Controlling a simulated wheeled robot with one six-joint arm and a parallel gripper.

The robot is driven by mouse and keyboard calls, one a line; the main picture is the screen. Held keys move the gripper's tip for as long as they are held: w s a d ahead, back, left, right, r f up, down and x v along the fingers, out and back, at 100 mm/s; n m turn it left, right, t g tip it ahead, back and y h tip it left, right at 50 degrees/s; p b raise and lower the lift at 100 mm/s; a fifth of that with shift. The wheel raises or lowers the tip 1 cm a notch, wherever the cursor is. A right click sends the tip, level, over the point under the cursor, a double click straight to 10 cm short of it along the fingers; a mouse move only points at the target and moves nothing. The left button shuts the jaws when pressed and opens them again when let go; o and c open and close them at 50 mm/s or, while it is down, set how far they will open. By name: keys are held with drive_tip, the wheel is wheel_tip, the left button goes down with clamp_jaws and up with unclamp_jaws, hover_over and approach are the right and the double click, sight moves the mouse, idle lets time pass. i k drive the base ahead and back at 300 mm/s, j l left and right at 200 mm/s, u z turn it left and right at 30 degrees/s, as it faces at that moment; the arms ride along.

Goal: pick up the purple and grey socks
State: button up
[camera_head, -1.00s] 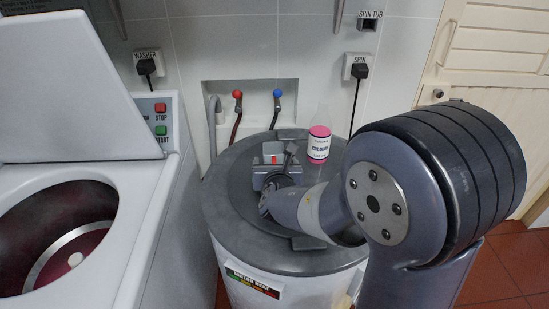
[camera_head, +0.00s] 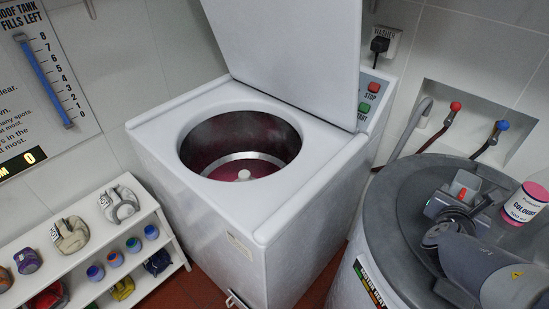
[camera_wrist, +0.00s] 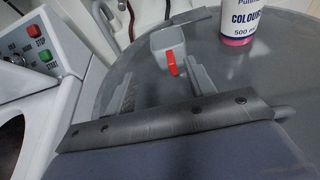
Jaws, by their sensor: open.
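Several small rolled bundles sit on a white shelf rack (camera_head: 170,235) at the lower left of the head view. One is a mostly purple bundle with some orange (camera_head: 27,260); others look blue or purple with coloured centres. They are too small for me to tell which are the purple and grey socks. My gripper (camera_wrist: 162,82) is open and empty over the grey round lid (camera_head: 405,205), far to the right of the rack. In the wrist view its two fingers are apart, with a grey block with a red tab (camera_wrist: 168,50) just beyond them.
A white washing machine (camera_head: 215,215) with its lid raised stands between the rack and the drum under my arm. A pink-capped bottle (camera_head: 525,203) stands on the drum lid. Red and blue taps (camera_head: 455,107) are on the wall behind.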

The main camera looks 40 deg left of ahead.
sight(26, 260)
drive_tip(key=u, duration=3.5)
